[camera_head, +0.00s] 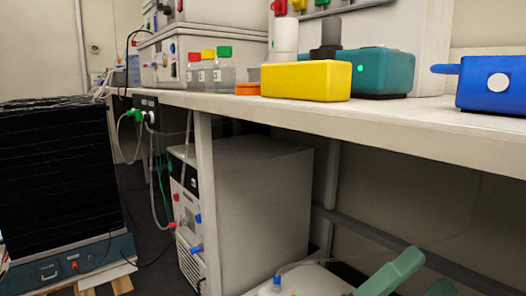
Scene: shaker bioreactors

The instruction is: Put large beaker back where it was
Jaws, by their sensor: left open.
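I cannot make out the large beaker for certain in this view. Three clear bottles (208,75) with red, yellow and green caps stand on the bench (400,126), towards its far left end. My left gripper (427,271) shows at the bottom right, with two green fingers spread apart and nothing visible between them. It is below the bench top, and the picture edge cuts it off. My right gripper is not in view.
A yellow box (305,80), a teal device (385,72) and a blue box (492,84) stand on the bench. An orange item (247,89) lies beside the yellow box. A large grey machine (255,200) stands underneath. A black ribbed unit (60,170) stands left.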

